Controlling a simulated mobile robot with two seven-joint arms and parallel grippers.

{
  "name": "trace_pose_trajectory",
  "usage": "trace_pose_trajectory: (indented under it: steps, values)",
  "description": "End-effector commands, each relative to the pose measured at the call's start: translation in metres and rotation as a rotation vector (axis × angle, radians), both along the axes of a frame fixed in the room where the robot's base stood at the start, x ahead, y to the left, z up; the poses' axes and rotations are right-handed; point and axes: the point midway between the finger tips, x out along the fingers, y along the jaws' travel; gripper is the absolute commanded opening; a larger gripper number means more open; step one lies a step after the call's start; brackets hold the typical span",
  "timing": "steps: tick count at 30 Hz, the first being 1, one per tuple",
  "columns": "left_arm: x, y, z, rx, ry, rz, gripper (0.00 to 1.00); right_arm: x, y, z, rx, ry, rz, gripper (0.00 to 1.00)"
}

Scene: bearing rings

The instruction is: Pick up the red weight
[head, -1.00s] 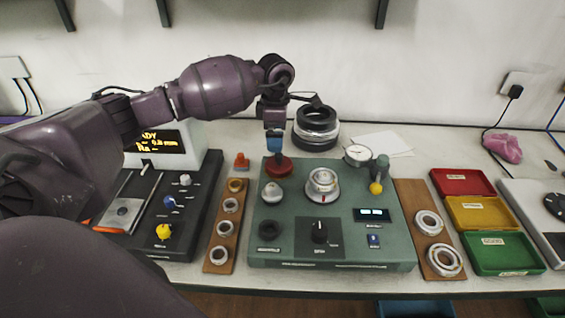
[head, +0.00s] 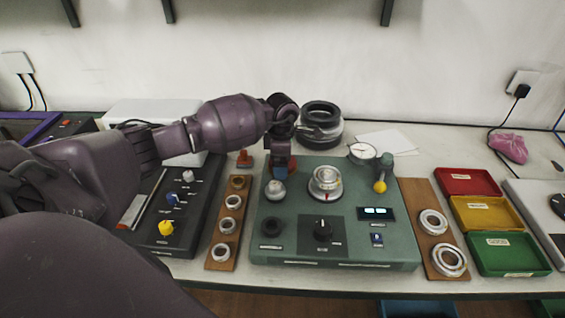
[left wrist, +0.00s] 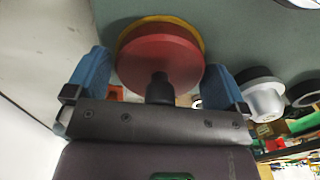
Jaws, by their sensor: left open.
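The red weight (left wrist: 160,60) is a round disc with a dark knob, seen in the left wrist view with a yellow rim behind it. It lies ahead of and between the blue fingers of my left gripper (left wrist: 158,85). The fingers are spread, and I see no clear contact with the disc. In the head view my left gripper (head: 280,167) hangs over the back left of the green test machine (head: 340,215), and the weight is mostly hidden behind it. My right gripper is not in view.
A silver knob (head: 275,190) stands close in front of my left gripper, with a silver bearing mount (head: 325,183) to its right. Dark stacked rings (head: 320,125) stand behind. A wooden board (head: 222,245) with rings lies left; red, yellow and green trays (head: 512,265) lie right.

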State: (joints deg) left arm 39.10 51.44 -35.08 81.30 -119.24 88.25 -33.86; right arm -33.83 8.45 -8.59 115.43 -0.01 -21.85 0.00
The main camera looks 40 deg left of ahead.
Motion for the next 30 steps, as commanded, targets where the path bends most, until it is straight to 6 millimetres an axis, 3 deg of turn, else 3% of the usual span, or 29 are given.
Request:
trace_pose_trajectory:
  steps: [5, 17, 26, 30]
  values:
    - [0.000, 0.000, 0.001, 0.000, -0.002, 0.000, 1.00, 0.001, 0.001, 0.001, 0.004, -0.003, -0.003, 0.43]
    - [0.000, 0.000, 0.001, 0.000, -0.002, 0.000, 0.40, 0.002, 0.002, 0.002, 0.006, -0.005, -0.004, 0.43]
    - [0.001, 0.000, 0.005, 0.001, -0.005, 0.000, 0.39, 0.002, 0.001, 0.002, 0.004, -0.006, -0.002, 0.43]
    - [0.002, 0.001, 0.019, 0.002, -0.008, -0.001, 0.39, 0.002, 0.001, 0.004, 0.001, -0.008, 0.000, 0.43]
